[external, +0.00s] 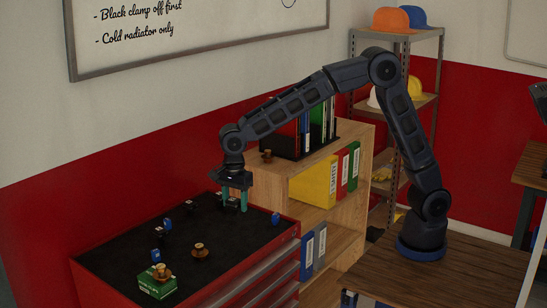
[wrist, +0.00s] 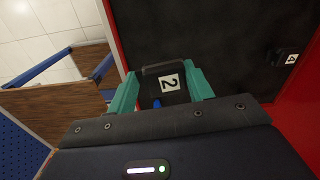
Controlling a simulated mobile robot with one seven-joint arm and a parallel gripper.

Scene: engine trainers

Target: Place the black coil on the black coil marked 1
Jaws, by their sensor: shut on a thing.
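In the wrist view a black coil (wrist: 165,83) with a white label that reads 2 sits between the two teal fingers of my gripper (wrist: 160,88). A small blue part shows at its lower edge. In the external view my gripper (external: 235,199) is low over the far right part of the black cabinet top, shut on the dark coil (external: 232,204). I cannot tell whether the coil touches the surface. Another black piece (wrist: 284,58), with a label that looks like 4, lies at the right in the wrist view. No label reading 1 is legible.
The red tool cabinet has a black top (external: 125,250). Several small blue and black parts stand on it, with a copper-coloured spool (external: 200,251) and a green box (external: 157,283) near the front. A wooden shelf (external: 345,150) with binders stands just behind my gripper.

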